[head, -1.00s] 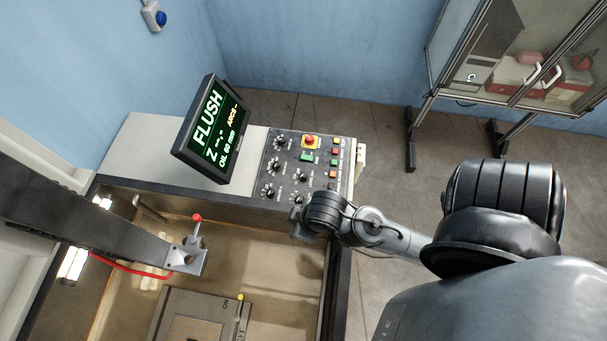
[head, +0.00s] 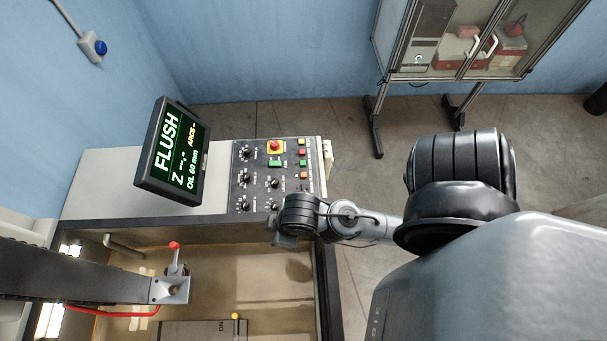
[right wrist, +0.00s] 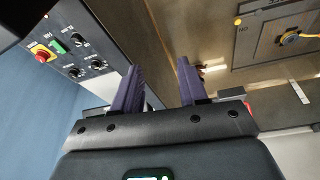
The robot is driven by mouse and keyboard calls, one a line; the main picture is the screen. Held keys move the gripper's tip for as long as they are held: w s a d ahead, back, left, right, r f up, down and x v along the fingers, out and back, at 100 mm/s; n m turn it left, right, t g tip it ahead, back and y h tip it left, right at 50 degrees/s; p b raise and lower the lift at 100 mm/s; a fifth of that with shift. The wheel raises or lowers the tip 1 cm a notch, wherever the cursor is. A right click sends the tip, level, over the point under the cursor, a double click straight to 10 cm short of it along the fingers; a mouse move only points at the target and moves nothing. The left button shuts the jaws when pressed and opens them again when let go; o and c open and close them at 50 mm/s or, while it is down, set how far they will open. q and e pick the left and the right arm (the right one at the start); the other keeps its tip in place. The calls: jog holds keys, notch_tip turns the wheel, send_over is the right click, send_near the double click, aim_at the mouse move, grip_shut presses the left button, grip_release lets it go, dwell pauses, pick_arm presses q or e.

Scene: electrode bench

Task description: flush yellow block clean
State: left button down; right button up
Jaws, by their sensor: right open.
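No plain yellow block shows. A grey plate (head: 195,329) with a small yellow knob (head: 236,317) lies in the tan tank at the lower edge of the head view, mostly cut off. In the right wrist view the plate (right wrist: 265,42) is at the upper right, with its yellow knob (right wrist: 238,21) and a yellow line at a round fitting (right wrist: 290,38). My right gripper (head: 286,241) is over the tank's back right corner, apart from the plate. Its two dark fingers (right wrist: 160,72) are open with nothing between them. My left gripper is not in view.
A monitor (head: 172,152) reading FLUSH stands on the console beside a control panel (head: 262,160) with knobs and coloured buttons. A grey machine arm (head: 95,277) with a red-knobbed clamp (head: 173,272) reaches over the tank from the left. A glass cabinet (head: 470,45) stands at the back right.

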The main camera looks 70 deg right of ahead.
grip_shut()
jog(key=shift+d, duration=0.1)
dwell(0.4)
dwell(1.1)
